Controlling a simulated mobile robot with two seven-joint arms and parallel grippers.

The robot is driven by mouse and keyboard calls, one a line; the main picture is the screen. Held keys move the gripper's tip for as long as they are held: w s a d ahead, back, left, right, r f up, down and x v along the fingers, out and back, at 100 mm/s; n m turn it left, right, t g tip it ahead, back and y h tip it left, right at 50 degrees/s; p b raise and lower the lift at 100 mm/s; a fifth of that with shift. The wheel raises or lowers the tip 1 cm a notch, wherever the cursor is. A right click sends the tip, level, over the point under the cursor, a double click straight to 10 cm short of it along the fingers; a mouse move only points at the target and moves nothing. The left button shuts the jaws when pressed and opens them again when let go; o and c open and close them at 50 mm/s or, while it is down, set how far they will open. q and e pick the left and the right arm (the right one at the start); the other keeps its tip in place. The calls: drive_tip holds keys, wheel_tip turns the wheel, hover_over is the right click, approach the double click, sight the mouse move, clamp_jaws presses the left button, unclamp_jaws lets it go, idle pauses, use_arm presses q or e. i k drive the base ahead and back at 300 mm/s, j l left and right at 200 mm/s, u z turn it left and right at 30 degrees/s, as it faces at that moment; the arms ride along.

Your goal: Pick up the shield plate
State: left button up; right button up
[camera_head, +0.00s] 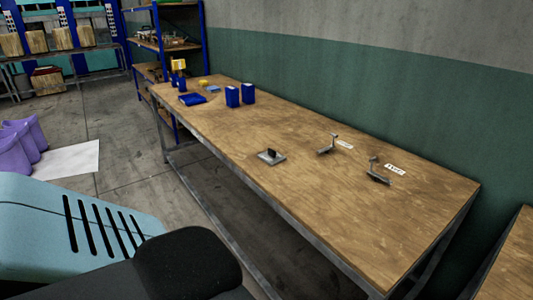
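A small flat grey plate (271,157) with a dark upright block on it lies near the front edge of the wooden table, about mid-length. It looks most like the shield plate, but I cannot be sure. Two grey metal pieces with upright stems, one near the middle (327,148) and one further right (378,177), stand on the table, each beside a white label. Neither of my grippers is in view. Nothing covers the plate.
The long wooden table (290,190) runs along a green and grey wall. Blue boxes (240,95) and small blue and yellow items stand at its far end. Bare tabletop surrounds the plate. Blue shelving (205,40) stands behind; purple objects (20,142) are at left.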

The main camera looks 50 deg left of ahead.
sight(271, 158)
drive_tip(key=j, duration=0.65)
drive_tip(key=i+j, duration=0.15)
drive_tip(key=j, duration=1.1)
